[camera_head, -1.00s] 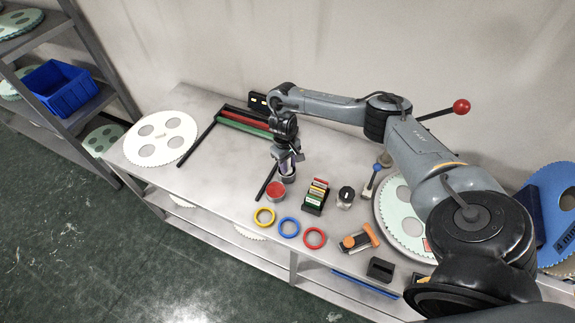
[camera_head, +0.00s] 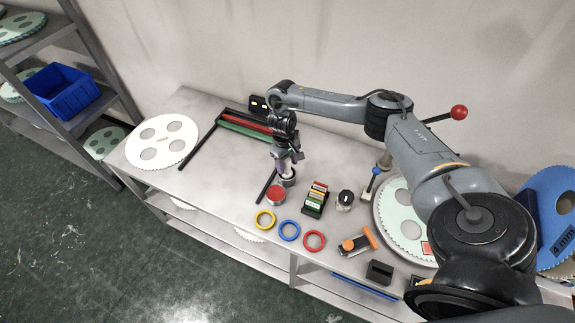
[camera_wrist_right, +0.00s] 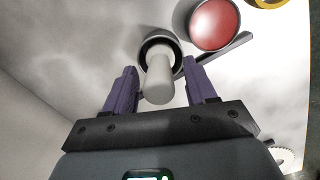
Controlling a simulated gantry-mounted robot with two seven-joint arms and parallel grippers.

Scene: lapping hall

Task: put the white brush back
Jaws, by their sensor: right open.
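The white brush (camera_wrist_right: 160,78) shows in the right wrist view as a pale rounded handle end. It stands in a round dark-rimmed metal cup (camera_wrist_right: 148,46); its lower part is hidden inside. In the head view the cup (camera_head: 288,180) is on the bench, with the pale handle (camera_head: 286,168) above it. My right gripper (camera_head: 287,158) is over the cup. In the right wrist view its purple fingers (camera_wrist_right: 162,85) are open on either side of the handle, with gaps visible. My left gripper is not in view.
A red-topped tin (camera_head: 276,196) stands just in front of the cup. A dark rod (camera_head: 265,188), a card rack (camera_head: 315,198) and a black-knobbed jar (camera_head: 345,199) are close by. Coloured rings (camera_head: 289,230) lie near the front edge.

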